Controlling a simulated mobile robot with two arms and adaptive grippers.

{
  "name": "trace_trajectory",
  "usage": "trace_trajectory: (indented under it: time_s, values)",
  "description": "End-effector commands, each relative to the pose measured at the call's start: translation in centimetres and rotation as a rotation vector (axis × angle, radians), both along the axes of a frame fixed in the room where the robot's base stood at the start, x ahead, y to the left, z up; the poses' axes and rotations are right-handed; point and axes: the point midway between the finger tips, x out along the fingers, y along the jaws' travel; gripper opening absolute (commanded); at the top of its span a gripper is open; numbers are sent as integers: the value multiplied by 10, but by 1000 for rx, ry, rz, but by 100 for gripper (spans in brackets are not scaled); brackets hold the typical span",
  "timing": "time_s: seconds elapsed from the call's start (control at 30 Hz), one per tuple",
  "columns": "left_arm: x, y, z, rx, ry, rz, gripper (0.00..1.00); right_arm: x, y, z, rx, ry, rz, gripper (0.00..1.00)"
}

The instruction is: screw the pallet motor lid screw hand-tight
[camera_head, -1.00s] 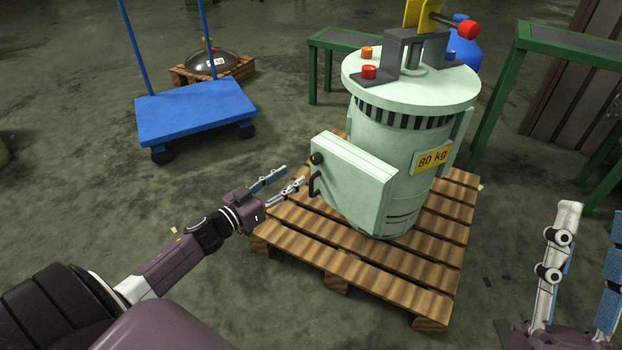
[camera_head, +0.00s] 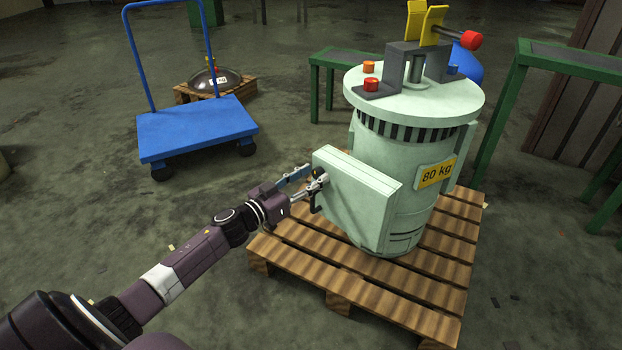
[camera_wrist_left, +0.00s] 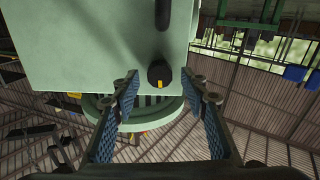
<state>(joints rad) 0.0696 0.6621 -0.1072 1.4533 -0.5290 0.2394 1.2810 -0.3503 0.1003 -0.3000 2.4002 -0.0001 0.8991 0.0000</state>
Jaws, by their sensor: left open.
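The pallet motor (camera_head: 395,185) is a pale green cylinder marked 80 kg, standing upright on a wooden pallet. Its lid (camera_head: 352,200) is a pale green box-like panel on the motor's left front. The lid screw is a black knob with a yellow mark, seen in the left wrist view (camera_wrist_left: 159,73). In the head view the knob is mostly hidden behind my fingers. My left gripper (camera_head: 308,180) is open at the lid's left edge, with its fingers on either side of the knob. In the left wrist view the blue-padded fingers (camera_wrist_left: 156,100) are apart, and contact with the knob cannot be told.
A black handle (camera_wrist_left: 162,14) sits on the lid close to the knob. The wooden pallet (camera_head: 300,262) lies under the motor. A blue cart (camera_head: 196,128) stands at the back left, and green tables (camera_head: 570,62) stand at the right.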

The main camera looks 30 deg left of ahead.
Motion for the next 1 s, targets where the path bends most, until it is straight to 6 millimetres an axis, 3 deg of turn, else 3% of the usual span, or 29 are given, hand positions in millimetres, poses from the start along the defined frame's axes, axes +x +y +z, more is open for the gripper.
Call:
trace_trajectory:
  time_s: [0.27, 0.63, 1.0]
  values:
    - [1, 0, 0, 0, 0, 0, 41, 0, 0, 0, 1, -2, 1, 36]
    - [1, 0, 0, -1, 0, 0, 1, 0, 0, 0, 1, -1, 1, 36]
    - [1, -1, 1, 51, -12, 1, 0, 0, 0, 4, 1, -1, 1, 36]
